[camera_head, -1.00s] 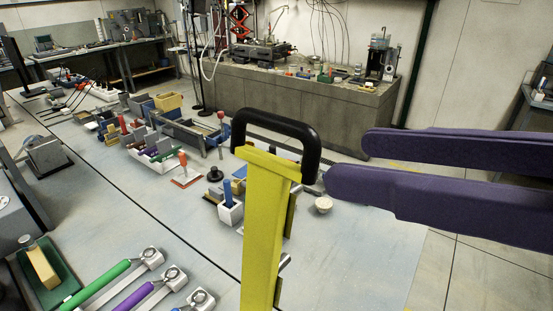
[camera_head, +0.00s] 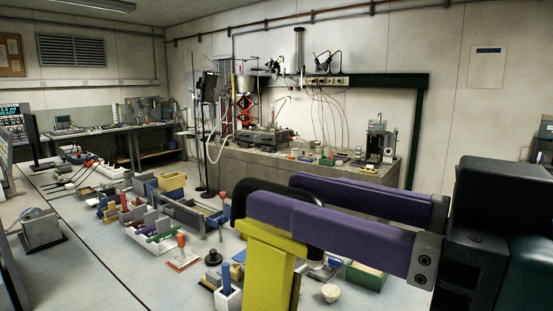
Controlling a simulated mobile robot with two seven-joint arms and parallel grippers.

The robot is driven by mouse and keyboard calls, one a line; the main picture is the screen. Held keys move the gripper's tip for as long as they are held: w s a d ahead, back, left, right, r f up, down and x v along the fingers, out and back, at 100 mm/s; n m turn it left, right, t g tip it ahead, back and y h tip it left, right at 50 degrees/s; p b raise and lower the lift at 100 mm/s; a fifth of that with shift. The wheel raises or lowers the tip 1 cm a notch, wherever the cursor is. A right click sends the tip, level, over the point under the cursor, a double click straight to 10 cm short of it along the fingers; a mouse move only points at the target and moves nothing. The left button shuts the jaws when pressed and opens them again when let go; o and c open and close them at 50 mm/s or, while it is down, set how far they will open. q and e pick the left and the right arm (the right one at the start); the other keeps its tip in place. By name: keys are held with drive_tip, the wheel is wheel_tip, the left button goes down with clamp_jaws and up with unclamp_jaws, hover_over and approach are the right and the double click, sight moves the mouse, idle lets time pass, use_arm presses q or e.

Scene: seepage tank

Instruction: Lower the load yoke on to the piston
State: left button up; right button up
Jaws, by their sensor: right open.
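A yellow upright frame with a black loop handle, which looks like the load yoke (camera_head: 266,272), stands in the front middle of the head view; its lower part is cut off by the frame. My right gripper (camera_head: 272,195) comes in from the right with two long purple fingers. They are open and parted, with the black handle (camera_head: 250,188) between their tips; whether they touch it I cannot tell. The nearer finger hides part of the handle. I cannot pick out the piston. My left gripper is not in view.
The pale bench (camera_head: 110,255) carries a red-handled tool on a plate (camera_head: 182,252), a white box with a blue item (camera_head: 228,297) and a small pale cup (camera_head: 330,293) close to the yoke. Several bins and trays stand further left. A grey counter (camera_head: 235,165) lies behind.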

drive_tip(key=shift+p+x, duration=0.35)
drive_tip(key=shift+x, duration=1.1)
clamp_jaws()
idle(0.4)
